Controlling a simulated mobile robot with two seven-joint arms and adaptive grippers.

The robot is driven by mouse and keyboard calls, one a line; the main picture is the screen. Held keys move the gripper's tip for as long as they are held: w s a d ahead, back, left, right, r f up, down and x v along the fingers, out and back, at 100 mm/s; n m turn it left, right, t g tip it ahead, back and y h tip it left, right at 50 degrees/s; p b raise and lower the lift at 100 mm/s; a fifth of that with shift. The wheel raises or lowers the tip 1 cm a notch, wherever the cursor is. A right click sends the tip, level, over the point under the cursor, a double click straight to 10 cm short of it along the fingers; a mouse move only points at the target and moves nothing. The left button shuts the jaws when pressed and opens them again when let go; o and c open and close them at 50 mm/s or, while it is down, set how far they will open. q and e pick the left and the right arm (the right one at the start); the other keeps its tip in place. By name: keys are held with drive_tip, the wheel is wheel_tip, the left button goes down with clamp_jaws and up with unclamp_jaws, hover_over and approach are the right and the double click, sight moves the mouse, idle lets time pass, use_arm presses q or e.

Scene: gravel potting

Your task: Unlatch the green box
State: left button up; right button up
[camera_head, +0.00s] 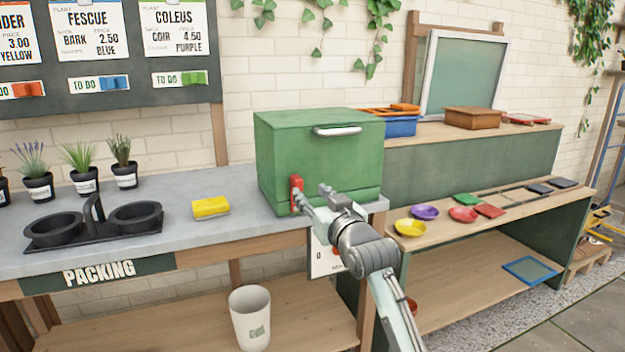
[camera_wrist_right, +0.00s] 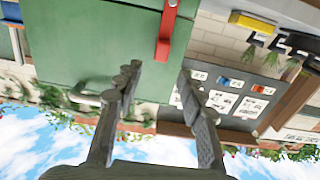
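The green box (camera_head: 310,150) stands at the right end of the grey packing counter. It looks closed, with a white handle (camera_head: 337,131) near the top of its front. A red latch (camera_head: 296,192) is low on the front at the left and also shows in the right wrist view (camera_wrist_right: 167,30). My right gripper (camera_head: 313,197) is at the box front, just right of the latch. In the right wrist view my right gripper (camera_wrist_right: 160,82) has its fingers apart, with the latch between their lines; contact cannot be told. My left gripper is not in view.
A yellow sponge (camera_head: 210,207) and a black pot carrier (camera_head: 95,222) are on the counter (camera_head: 180,235) left of the box. Colored saucers, including a yellow one (camera_head: 411,228), lie on the lower bench at right. A white bucket (camera_head: 250,317) stands on the shelf below.

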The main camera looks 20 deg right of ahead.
sight(299, 181)
drive_tip(key=w, duration=0.6)
drive_tip(key=shift+w+a+r, duration=0.15)
drive_tip(key=shift+w+a, duration=0.1)
drive_tip(key=shift+w, duration=0.55)
drive_tip(key=shift+c, duration=1.4)
clamp_jaws()
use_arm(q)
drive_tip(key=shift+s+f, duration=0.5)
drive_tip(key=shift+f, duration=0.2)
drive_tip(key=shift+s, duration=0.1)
